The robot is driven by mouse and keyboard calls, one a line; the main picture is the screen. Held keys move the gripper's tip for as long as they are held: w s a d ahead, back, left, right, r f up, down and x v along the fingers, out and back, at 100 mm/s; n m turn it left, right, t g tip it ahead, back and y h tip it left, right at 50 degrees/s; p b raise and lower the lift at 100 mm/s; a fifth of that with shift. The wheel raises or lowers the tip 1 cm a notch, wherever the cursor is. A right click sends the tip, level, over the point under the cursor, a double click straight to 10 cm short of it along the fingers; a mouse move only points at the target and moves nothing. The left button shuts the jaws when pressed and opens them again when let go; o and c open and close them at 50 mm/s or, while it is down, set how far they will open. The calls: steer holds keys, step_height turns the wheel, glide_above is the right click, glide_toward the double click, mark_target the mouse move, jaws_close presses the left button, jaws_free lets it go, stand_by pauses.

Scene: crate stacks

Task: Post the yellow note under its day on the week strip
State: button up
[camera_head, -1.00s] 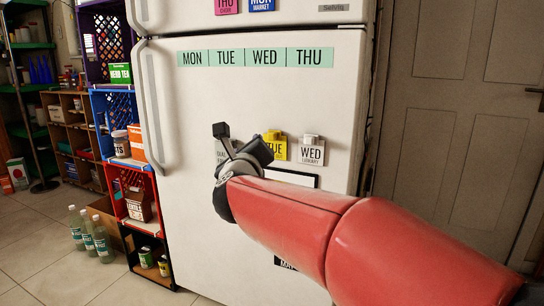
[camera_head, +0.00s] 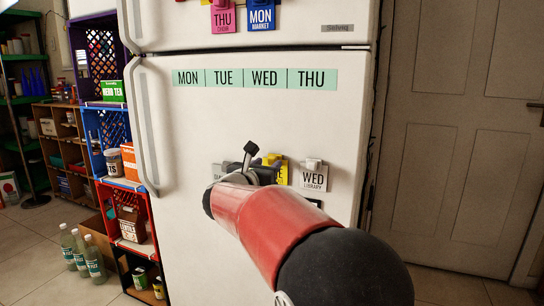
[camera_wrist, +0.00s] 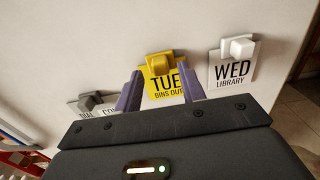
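The yellow note (camera_wrist: 164,82) reads "TUE BINS OUT" and hangs on the fridge door under a yellow clip magnet (camera_wrist: 160,63). In the head view the yellow note (camera_head: 281,172) is mostly hidden behind my gripper (camera_head: 262,163). In the wrist view my gripper (camera_wrist: 158,90) is open, its two purple fingers on either side of the note's lower part; I cannot tell whether they touch it. The week strip (camera_head: 255,78) is green, reads MON, TUE, WED, THU, and is fixed higher on the door.
A white WED library note (camera_head: 314,176) hangs just right of the yellow one, and a grey note (camera_wrist: 95,107) just left. Pink THU (camera_head: 223,17) and blue MON (camera_head: 261,14) notes hang on the upper door.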

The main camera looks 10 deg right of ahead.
steer(key=shift+x, duration=1.1)
steer(key=shift+f, duration=0.1)
steer(key=c, duration=0.7)
steer(key=shift+b+v, duration=1.5)
steer(key=shift+v, duration=0.75)
steer(key=shift+c, duration=0.3)
steer(key=shift+s+a, duration=0.2)
